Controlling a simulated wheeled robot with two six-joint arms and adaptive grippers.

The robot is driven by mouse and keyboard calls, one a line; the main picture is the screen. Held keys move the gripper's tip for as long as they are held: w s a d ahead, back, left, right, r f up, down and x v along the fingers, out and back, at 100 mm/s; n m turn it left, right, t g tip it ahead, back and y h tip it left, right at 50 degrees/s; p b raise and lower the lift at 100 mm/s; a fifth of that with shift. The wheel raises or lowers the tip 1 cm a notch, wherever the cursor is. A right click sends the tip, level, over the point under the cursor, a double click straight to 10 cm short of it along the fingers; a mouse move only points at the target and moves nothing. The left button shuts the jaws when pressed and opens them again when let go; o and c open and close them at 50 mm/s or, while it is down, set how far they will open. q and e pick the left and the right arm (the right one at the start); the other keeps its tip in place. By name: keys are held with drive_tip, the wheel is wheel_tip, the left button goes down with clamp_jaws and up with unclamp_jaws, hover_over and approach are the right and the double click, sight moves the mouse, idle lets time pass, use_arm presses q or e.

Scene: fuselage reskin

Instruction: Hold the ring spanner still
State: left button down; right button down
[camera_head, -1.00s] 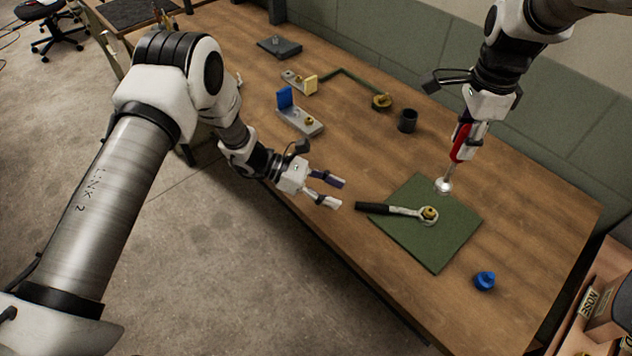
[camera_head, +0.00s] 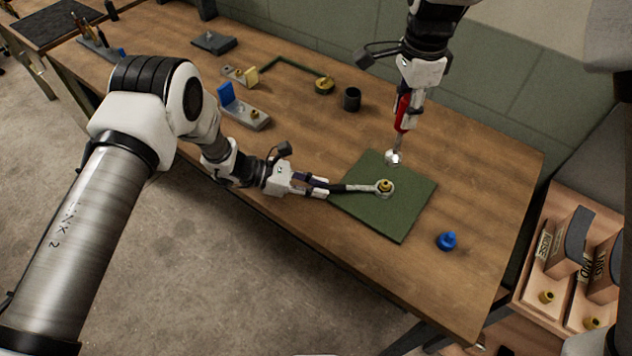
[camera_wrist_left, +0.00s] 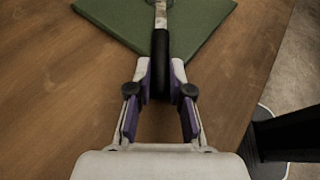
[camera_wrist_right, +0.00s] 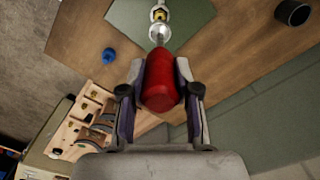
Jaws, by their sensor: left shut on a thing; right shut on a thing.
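The ring spanner (camera_head: 362,188) lies over the green mat (camera_head: 404,222), its ring end around a brass fitting (camera_head: 385,185). My left gripper (camera_head: 328,188) is shut on the spanner's black handle at the mat's left edge. The left wrist view shows the handle (camera_wrist_left: 160,60) between both fingers. My right gripper (camera_head: 404,112) is shut on a red-handled tool (camera_wrist_right: 161,82) with a shiny round end. The tool hangs upright above the mat's back corner, apart from the spanner in the head view.
A blue knob-like part (camera_head: 447,241) stands right of the mat. A dark cup (camera_head: 351,99), a bracket with a blue upright (camera_head: 243,108) and a green rod (camera_head: 290,68) are farther back. A wooden rack (camera_head: 560,265) stands beyond the table's right edge.

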use_arm(q)
drive_tip(key=c, duration=1)
unclamp_jaws()
